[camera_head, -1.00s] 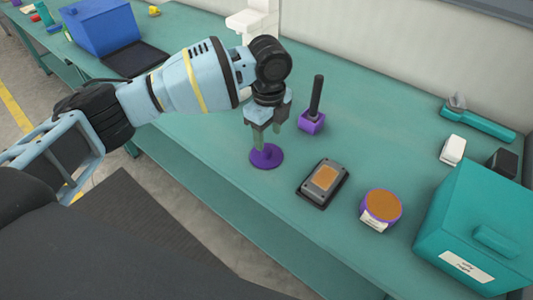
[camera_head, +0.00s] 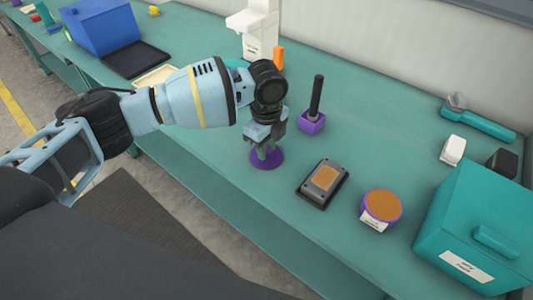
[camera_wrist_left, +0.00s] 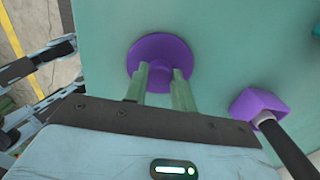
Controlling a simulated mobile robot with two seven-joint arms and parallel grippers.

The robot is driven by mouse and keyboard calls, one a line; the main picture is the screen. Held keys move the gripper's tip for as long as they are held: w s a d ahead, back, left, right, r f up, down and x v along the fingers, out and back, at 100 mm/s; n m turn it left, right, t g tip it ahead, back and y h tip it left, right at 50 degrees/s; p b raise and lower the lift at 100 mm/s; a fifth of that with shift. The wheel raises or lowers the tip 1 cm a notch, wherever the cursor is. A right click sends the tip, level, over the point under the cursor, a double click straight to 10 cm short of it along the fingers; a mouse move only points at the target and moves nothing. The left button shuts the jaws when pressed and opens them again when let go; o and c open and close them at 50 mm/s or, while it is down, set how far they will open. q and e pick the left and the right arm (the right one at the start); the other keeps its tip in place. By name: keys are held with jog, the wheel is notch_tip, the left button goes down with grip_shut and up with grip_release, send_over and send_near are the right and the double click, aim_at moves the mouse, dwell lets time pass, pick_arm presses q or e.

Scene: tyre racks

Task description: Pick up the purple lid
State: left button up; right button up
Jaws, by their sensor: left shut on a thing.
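The purple lid (camera_head: 267,164) is a round disc with a raised knob, lying on the green bench near its front edge. It also shows in the left wrist view (camera_wrist_left: 146,50). My left gripper (camera_head: 268,155) points down at it, with its two fingers on either side of the knob. The fingers are shut on the knob, and the disc appears to rest on the bench. In the left wrist view the fingers (camera_wrist_left: 162,76) hide part of the lid. My right gripper is not in view.
Right of the lid are a purple block with a black handle (camera_head: 313,116), a dark tray with an orange pad (camera_head: 323,182) and an orange-topped purple jar (camera_head: 380,207). A teal box (camera_head: 480,220) stands at the right. A blue bin (camera_head: 100,27) stands far left.

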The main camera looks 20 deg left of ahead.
pick_arm(q)
jog(key=shift+r, duration=0.1)
jog(key=shift+c, duration=0.2)
notch_tip(320, 180, up, 4)
jog(key=shift+f, duration=0.2)
jog(key=s, duration=0.6)
jog(key=s+p, duration=0.1)
jog(key=s, duration=0.2)
jog(key=shift+s+r, duration=0.2)
jog(key=shift+r, duration=0.15)
jog(key=s, duration=0.6)
jog(key=shift+s+r+p, duration=0.25)
jog(key=shift+s+p, duration=0.05)
jog(key=shift+p, duration=0.05)
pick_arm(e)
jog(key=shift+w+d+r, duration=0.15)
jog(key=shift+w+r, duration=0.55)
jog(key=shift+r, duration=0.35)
